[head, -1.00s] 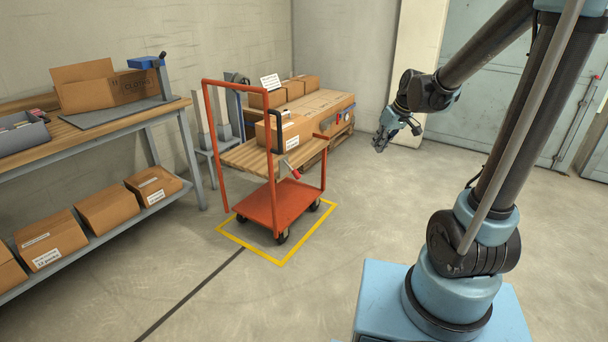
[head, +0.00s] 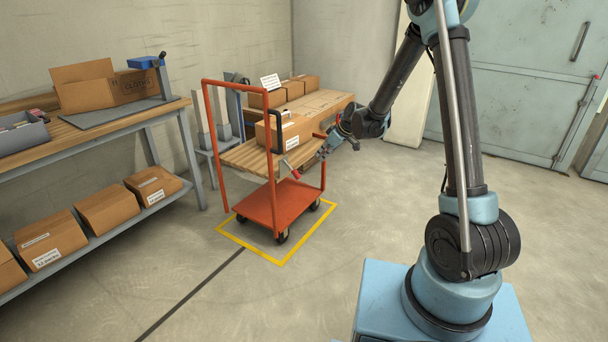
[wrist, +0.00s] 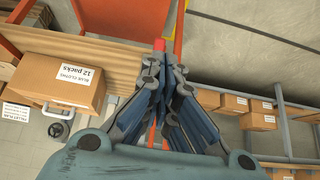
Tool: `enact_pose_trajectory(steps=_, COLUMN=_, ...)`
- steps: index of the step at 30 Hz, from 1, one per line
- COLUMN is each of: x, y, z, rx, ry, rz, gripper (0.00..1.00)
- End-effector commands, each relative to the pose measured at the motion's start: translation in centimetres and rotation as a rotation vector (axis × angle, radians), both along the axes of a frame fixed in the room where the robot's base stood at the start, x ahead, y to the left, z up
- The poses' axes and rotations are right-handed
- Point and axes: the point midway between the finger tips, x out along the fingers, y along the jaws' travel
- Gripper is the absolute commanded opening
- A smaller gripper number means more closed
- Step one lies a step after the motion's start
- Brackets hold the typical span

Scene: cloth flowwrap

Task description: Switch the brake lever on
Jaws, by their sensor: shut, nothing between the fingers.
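The brake lever (head: 291,173) is a small red-gripped handle at the near edge of the orange cart (head: 283,206), just below its wooden deck. It slants down to the right in the head view. My gripper (head: 322,153) is shut and empty, just right of the lever and by the deck's right end, apart from it in the head view. In the wrist view a red tip, likely the lever's grip (wrist: 159,44), shows just beyond my fingertips (wrist: 166,66). I cannot tell whether they touch. My fingers hide part of what lies below the red tip.
A labelled carton (head: 285,131) rides on the cart's deck. The cart stands inside a yellow floor outline (head: 285,262). A pallet with cartons (head: 320,100) is behind it, and a workbench (head: 120,128) is at the left. The floor in front is clear.

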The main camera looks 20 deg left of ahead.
Motion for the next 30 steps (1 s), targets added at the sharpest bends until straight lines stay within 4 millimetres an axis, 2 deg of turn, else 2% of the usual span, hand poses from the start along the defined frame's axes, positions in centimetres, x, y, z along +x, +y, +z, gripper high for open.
enact_pose_trajectory(steps=11, x=0.4, y=1.9, z=-2.2, rx=0.005, ry=-0.006, rz=0.019, gripper=0.00)
enact_pose_trajectory(steps=30, x=1.9, y=6.5, z=-9.2, rx=0.005, ry=-0.006, rz=0.017, gripper=0.00)
